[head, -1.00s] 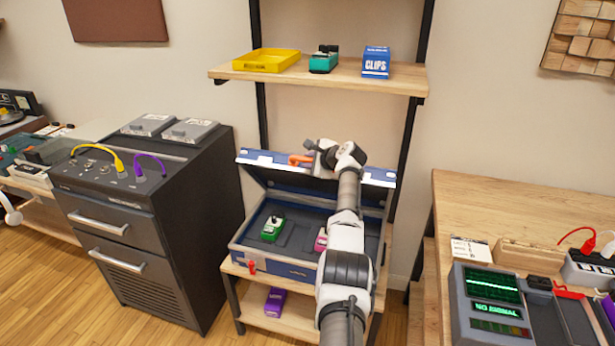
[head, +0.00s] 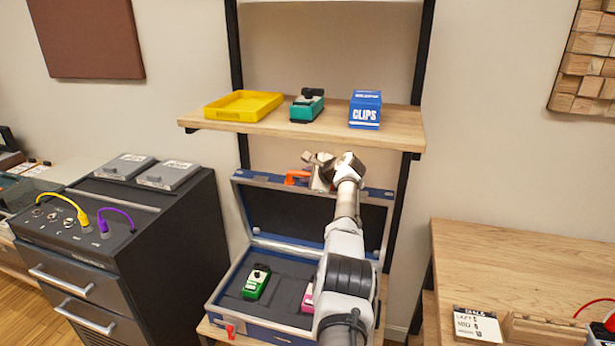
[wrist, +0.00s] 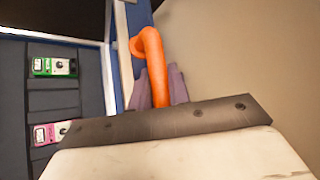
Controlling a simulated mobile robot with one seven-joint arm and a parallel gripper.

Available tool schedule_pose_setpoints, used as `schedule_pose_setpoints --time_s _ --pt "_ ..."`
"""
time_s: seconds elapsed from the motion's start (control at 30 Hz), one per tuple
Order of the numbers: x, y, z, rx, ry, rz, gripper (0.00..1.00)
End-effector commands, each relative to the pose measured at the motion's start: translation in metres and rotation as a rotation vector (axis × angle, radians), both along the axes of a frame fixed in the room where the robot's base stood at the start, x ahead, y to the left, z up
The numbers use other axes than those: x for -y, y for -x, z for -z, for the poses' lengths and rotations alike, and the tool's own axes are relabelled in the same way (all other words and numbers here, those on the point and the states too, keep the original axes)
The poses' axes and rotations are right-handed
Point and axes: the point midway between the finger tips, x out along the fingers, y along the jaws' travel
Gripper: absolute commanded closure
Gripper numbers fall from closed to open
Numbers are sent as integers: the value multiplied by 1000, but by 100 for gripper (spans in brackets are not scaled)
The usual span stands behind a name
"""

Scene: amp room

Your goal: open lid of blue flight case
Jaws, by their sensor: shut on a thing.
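The blue flight case (head: 250,317) stands on a lower wooden shelf with its lid (head: 262,212) raised to about upright, showing the dark lining. My gripper (head: 312,178) is at the lid's top edge, shut on the orange handle (head: 293,176). In the wrist view the orange handle (wrist: 152,62) runs down between the grey fingers (wrist: 158,88). Inside the case are a green pedal (head: 256,282) and a pink pedal (head: 308,297), partly hidden by my arm. A red latch (head: 230,331) shows on the case front.
A dark cabinet (head: 150,240) stands left and a wooden table (head: 520,262) right.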

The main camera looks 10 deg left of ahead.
Motion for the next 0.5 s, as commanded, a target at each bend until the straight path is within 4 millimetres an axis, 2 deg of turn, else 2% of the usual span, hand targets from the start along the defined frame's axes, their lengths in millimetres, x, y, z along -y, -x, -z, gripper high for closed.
schedule_pose_setpoints --time_s 0.4,0.43,0.5 --pt "1 0 -1 2 1 0 100" --pt "1 0 -1 2 1 0 79" --pt "1 -1 -1 2 1 0 70"
